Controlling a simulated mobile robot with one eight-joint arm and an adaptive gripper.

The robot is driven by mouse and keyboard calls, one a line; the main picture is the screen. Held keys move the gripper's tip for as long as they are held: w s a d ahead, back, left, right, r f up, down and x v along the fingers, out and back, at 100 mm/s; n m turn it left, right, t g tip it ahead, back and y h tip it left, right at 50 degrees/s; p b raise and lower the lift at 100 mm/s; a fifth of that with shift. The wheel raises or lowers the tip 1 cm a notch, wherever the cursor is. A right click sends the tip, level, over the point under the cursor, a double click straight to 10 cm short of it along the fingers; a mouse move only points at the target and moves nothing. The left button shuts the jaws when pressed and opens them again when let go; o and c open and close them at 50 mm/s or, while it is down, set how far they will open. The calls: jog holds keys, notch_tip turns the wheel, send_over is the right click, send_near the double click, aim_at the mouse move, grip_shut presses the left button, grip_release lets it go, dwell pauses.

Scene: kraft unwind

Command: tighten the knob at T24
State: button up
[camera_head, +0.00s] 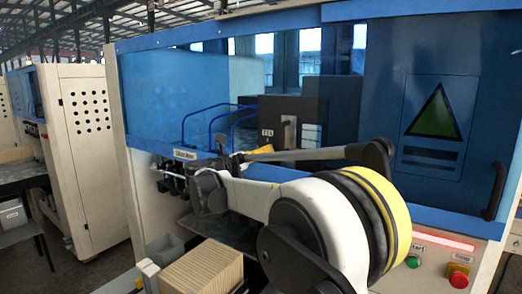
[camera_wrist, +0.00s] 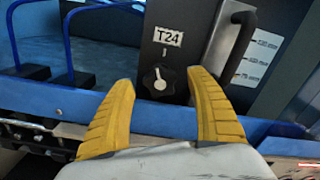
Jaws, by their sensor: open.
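The T24 knob (camera_wrist: 159,79) is a dark round knob with a white pointer mark, on a dark panel below the white T24 label (camera_wrist: 168,37) in the wrist view. The label also shows in the head view (camera_head: 266,133), where the knob is too small or hidden to make out. My gripper (camera_wrist: 162,85) has two yellow ribbed fingers, spread open with nothing between them. In the wrist view the knob appears between the fingertips. The gap in depth between the fingers and the knob cannot be told. In the head view my arm hides much of the gripper.
A dark bar handle (camera_wrist: 238,48) on a grey plate stands right of the knob. Blue tube rails (camera_wrist: 66,40) stand at left. A blue ledge (camera_wrist: 150,118) runs below the panel. A cardboard-coloured stack (camera_head: 203,268) sits below my arm.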

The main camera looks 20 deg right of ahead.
jog(key=shift+x, duration=1.1)
jog(key=c, duration=1.2)
jog(key=shift+f+m+b, duration=0.15)
jog(key=shift+m+b, duration=0.15)
jog(key=shift+m, duration=0.5)
jog(key=shift+c, duration=0.2)
jog(key=m+b, duration=0.1)
jog(key=m, duration=0.2)
jog(key=shift+s, duration=0.1)
jog(key=o, duration=1.2)
jog(key=shift+o, duration=0.2)
